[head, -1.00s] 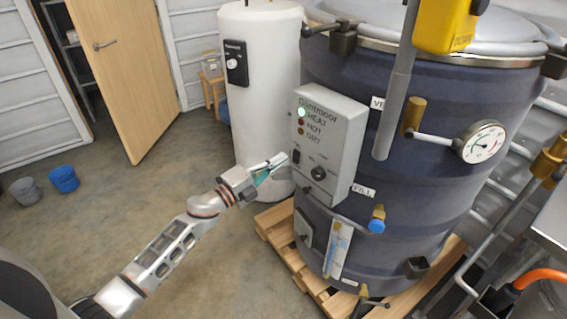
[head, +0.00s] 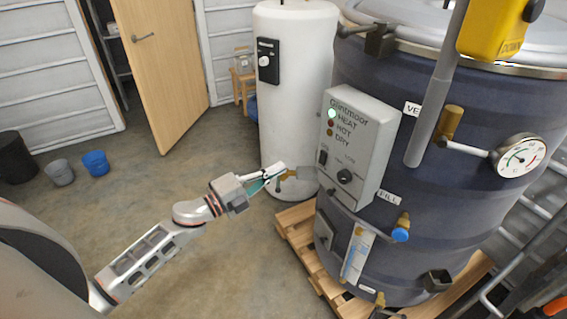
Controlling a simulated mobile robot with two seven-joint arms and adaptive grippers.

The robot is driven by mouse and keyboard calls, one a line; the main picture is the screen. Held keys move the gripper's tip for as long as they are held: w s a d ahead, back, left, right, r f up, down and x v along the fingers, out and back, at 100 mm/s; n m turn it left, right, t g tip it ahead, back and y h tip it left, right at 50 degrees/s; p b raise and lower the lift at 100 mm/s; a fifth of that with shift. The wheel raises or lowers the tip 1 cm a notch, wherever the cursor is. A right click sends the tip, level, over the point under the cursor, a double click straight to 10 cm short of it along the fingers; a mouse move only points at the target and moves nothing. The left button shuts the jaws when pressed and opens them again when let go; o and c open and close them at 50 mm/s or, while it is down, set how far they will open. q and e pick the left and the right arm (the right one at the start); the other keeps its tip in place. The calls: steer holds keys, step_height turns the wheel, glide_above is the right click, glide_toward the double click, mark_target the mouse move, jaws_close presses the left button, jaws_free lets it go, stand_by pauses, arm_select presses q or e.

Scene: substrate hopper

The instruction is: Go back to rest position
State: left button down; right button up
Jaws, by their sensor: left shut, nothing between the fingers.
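My left gripper (head: 277,176) is shut and empty. It is in front of the lower part of the white cylinder tank (head: 292,110), to the left of the grey control box (head: 357,148) and apart from it. The control box is on the dark blue vessel (head: 425,190). Its top HEAT lamp is lit green and the lamps below it look dark red and dark yellow. My right gripper is not in view.
The blue vessel stands on a wooden pallet (head: 296,240). A blue bucket (head: 96,163), a grey bucket (head: 60,172) and a black bin (head: 17,157) stand at the left. A wooden door (head: 165,60) is open. The floor between is clear.

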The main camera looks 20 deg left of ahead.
arm_select(q)
steer(key=s+d+f+n+g+y, duration=0.2)
steer(key=s+d+f+n+y, duration=0.1)
steer(key=s+f+n, duration=0.7)
steer(key=s+d+f+n+g+y, duration=0.3)
steer(key=s+f+n, duration=0.7)
steer(key=s+f, duration=0.4)
step_height(320, 180, down, 2)
steer(key=shift+s+d+f+g+y, duration=0.15)
steer(key=shift+s+d+g+y, duration=0.15)
steer(key=shift+y, duration=0.4)
